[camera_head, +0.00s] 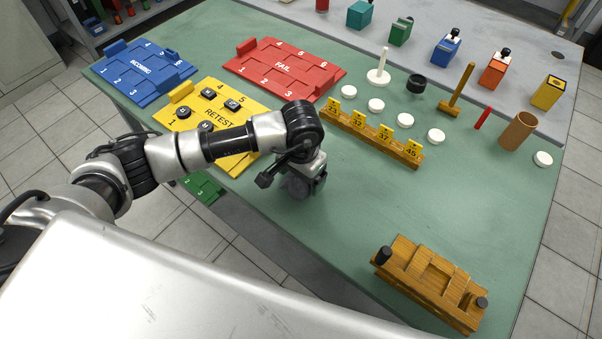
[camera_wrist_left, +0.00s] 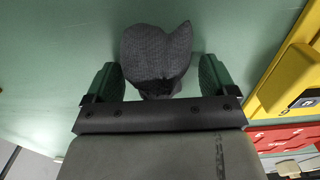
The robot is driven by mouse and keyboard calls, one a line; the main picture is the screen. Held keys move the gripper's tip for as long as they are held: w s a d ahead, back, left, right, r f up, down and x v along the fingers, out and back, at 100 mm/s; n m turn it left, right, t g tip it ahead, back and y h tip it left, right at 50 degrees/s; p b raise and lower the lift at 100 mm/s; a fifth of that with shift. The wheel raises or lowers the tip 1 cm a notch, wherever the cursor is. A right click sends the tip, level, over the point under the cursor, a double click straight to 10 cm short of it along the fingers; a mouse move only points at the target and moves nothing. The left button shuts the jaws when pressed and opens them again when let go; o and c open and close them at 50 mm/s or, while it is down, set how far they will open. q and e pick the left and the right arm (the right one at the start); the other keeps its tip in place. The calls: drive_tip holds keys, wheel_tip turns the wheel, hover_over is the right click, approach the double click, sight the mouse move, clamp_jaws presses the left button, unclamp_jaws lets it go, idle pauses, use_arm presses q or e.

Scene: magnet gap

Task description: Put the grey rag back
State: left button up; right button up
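The grey rag (camera_wrist_left: 157,60) is a crumpled dark grey cloth in the left wrist view, over the green table top. My left gripper (camera_wrist_left: 161,80) has its two green fingers wide apart, one on each side of the rag. Narrow gaps show between the fingers and the lower part of the rag. In the head view my left gripper (camera_head: 303,184) points down near the table's front edge, and the grey rag (camera_head: 297,187) shows partly under it. Whether the rag touches the table is hard to tell. My right gripper is not in view.
A yellow RETEST tray (camera_head: 237,152) with several black blocks is left of the gripper. Red FAIL (camera_head: 284,68) and blue INCOMING (camera_head: 141,72) trays stand behind it. A wooden rack (camera_head: 372,137) with yellow number tags is to the right. A wooden block (camera_head: 430,282) stands front right. Open table lies between.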

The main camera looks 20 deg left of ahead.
use_arm(q)
wheel_tip(320, 180, up, 12)
drive_tip(key=shift+r+b, duration=0.2)
drive_tip(key=shift+b, duration=0.15)
idle(0.4)
